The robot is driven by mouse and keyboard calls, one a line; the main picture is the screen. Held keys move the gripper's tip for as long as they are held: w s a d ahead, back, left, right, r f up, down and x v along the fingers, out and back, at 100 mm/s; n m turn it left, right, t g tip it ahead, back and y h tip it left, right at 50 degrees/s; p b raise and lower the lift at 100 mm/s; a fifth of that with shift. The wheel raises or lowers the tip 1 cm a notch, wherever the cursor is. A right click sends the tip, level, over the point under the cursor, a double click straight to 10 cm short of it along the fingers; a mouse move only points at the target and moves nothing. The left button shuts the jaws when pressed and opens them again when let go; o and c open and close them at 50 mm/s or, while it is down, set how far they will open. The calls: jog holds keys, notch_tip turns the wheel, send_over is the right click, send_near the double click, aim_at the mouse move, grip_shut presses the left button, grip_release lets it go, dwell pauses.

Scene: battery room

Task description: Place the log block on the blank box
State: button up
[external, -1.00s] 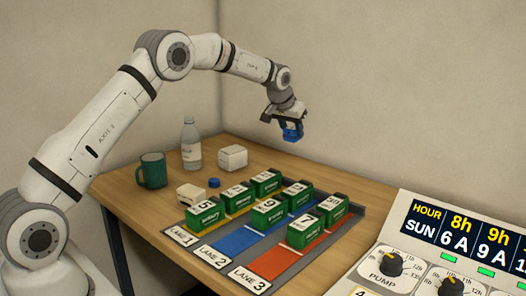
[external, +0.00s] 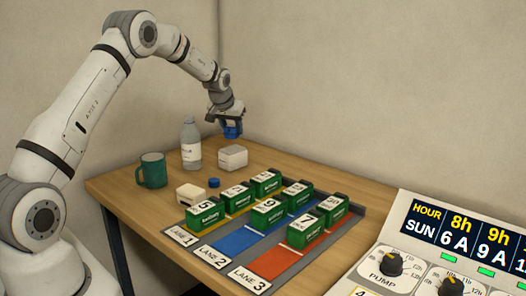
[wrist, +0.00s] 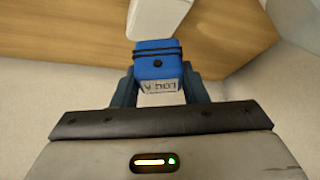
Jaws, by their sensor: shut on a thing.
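The log block is a blue block (external: 232,132) with a dark band and a white label that reads upside down in the wrist view (wrist: 157,66). My gripper (external: 228,120) is shut on it, with a finger on each side in the wrist view (wrist: 157,88). The blank box looks to be the plain white box (external: 233,158) on the table. The block hangs in the air, just above this box in the external view, with a gap between them. A white box also shows at the top edge of the wrist view (wrist: 160,14), partly cut off.
A grey bottle (external: 190,143) stands close left of the white box. Several green batteries stand in the lane tray (external: 282,258). Bare table lies right of the white box.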

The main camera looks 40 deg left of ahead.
aim_at(232, 137)
notch_tip(232, 137, down, 3)
jog(key=shift+f+p, duration=0.1)
jog(key=shift+p, duration=0.4)
jog(key=shift+f, duration=0.25)
jog(key=shift+f, duration=0.1)
jog(key=shift+f+b, duration=0.15)
jog(key=shift+b, duration=0.15)
jog(key=o, duration=1)
jog(key=shift+c, duration=0.2)
jog(key=shift+r+p, duration=0.25)
jog(key=shift+p, duration=0.05)
jog(key=b+v, duration=0.2)
jog(key=v, duration=1)
jog(key=shift+d+b, duration=0.15)
jog(key=shift+b, duration=0.2)
